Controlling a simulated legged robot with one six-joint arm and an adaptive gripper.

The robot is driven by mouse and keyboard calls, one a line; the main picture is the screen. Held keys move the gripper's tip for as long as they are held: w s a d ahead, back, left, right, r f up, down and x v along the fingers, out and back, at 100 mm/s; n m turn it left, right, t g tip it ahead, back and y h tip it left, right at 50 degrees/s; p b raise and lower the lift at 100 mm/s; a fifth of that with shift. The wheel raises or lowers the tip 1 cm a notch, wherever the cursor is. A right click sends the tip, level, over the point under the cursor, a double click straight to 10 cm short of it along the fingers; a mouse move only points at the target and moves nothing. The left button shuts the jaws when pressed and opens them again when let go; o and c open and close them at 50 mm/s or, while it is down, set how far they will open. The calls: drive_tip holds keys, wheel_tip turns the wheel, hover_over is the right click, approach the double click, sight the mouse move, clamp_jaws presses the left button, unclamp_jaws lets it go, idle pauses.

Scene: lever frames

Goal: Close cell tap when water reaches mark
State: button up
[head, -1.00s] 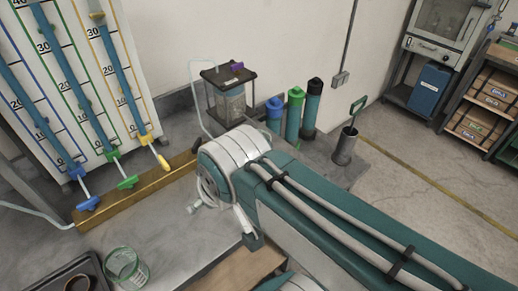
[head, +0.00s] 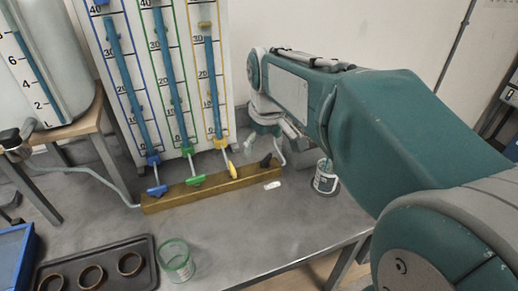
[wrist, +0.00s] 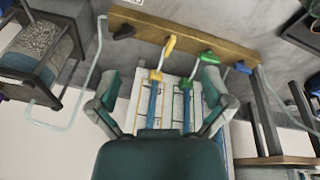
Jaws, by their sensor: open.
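The board (head: 220,90) carries blue-, green- and yellow-edged scales with blue water columns. The yellow column stands a little above 30, below a tan slider (head: 206,25). Below are a blue tap (head: 157,190), a green tap (head: 194,180) and a yellow tap (head: 232,170) at a wooden rail (head: 215,187). A black tap (head: 265,160) sits at the rail's right end; it also shows in the wrist view (wrist: 124,32). The gravel-filled cell (wrist: 35,48) is hidden in the head view. My gripper (wrist: 160,80) is open and empty, facing the board and rail, apart from the taps.
A water tank (head: 40,65) stands on a stool at left. A dark tray (head: 105,258) with rings and a green-rimmed glass (head: 177,262) are on the bench front. A metal can (head: 326,178) stands under my arm. The bench middle is clear.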

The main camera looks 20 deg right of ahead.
sight(266, 158)
drive_tip(key=w+d+f+n+g, duration=0.1)
drive_tip(key=w+d+f+n, duration=0.2)
drive_tip(key=w, duration=0.4)
drive_tip(key=w+d+f+g, duration=0.2)
drive_tip(key=w+d+f, duration=0.2)
drive_tip(key=w+f, duration=0.15)
drive_tip(key=f, duration=0.9)
drive_tip(key=shift+w+a+f, duration=0.25)
drive_tip(key=shift+w+f, duration=0.1)
drive_tip(key=c, duration=0.9)
